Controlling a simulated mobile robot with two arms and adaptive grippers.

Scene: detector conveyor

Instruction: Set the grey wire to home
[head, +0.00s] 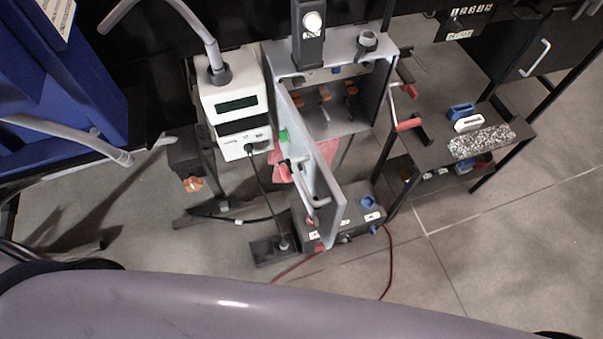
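A thick grey cable (201,32) arches in at the upper left of the head view and runs down into a dark collar on top of a white device (233,103) with a small dark display. A second grey cable (70,133) runs along the left and ends in a loose-looking tip near the middle left. I cannot tell which of these is the grey wire. A thin dark wire (262,185) hangs from the device's front socket to a black block (275,249) on the floor. No place marked home can be made out. Neither of my grippers is in view.
A grey metal cabinet (368,74) stands open, its door (327,200) swung towards me. A dark box (345,220) with several connectors and a red wire (389,265) lie below. A shelf rack (497,115) stands right. Floor at lower right is clear.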

